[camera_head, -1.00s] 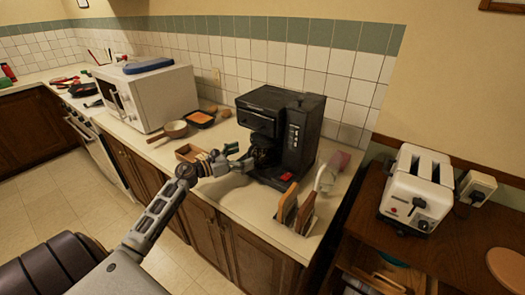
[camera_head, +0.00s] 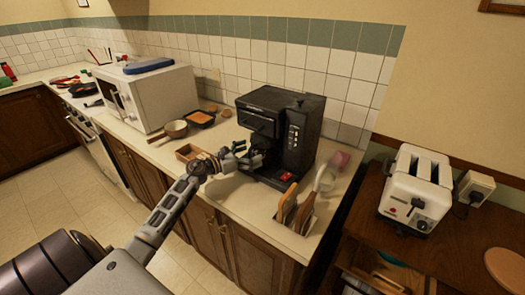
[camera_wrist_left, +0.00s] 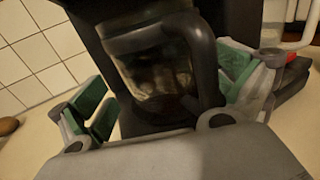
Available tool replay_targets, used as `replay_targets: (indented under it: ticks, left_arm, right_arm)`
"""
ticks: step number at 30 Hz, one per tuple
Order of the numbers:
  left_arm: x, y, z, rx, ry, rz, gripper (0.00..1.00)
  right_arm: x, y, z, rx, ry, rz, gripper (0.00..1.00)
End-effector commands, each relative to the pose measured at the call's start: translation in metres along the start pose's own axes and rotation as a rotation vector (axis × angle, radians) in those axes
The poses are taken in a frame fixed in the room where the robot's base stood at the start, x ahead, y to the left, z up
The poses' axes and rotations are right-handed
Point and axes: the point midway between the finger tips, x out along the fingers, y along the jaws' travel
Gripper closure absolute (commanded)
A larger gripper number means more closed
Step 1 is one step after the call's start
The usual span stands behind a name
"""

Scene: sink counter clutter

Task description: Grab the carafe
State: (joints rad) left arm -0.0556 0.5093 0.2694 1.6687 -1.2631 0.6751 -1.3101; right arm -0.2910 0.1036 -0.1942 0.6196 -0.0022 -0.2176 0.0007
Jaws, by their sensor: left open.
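The carafe (camera_wrist_left: 155,75) is glass with a dark band and a dark handle (camera_wrist_left: 203,60); it sits in the black coffee maker (camera_head: 295,130). In the head view the carafe is mostly hidden by my gripper and the machine's shadow. My left gripper (camera_head: 246,155) is open at the front of the coffee maker. In the left wrist view its green-padded fingers (camera_wrist_left: 165,100) are spread on either side of the carafe, with the handle between them. I cannot tell whether either finger touches it. My right gripper is not in view.
A wooden box (camera_head: 188,152) lies left of my gripper, and a pan (camera_head: 173,130) stands behind it. A white microwave (camera_head: 150,92) is further left. A rack with upright boards (camera_head: 296,210) stands right of the coffee maker. A toaster (camera_head: 412,185) is on the side table.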

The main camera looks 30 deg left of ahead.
Motion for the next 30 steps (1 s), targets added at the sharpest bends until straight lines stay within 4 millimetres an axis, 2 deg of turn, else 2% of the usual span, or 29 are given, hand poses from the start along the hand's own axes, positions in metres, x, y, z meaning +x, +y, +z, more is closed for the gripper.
replay_targets:
  ticks: [9, 24, 30]
  left_arm:
    - [0.018, -0.001, 0.0, 0.0, 0.0, 0.0, 0.0]
    - [0.019, -0.001, 0.0, 0.0, 0.0, 0.0, 0.0]
    - [0.019, 0.0, 0.0, 0.0, 0.0, 0.0, 0.26]
  right_arm:
    - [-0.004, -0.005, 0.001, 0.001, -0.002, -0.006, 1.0]
    - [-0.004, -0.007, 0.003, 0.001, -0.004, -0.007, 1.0]
    - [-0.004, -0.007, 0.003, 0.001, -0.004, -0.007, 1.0]
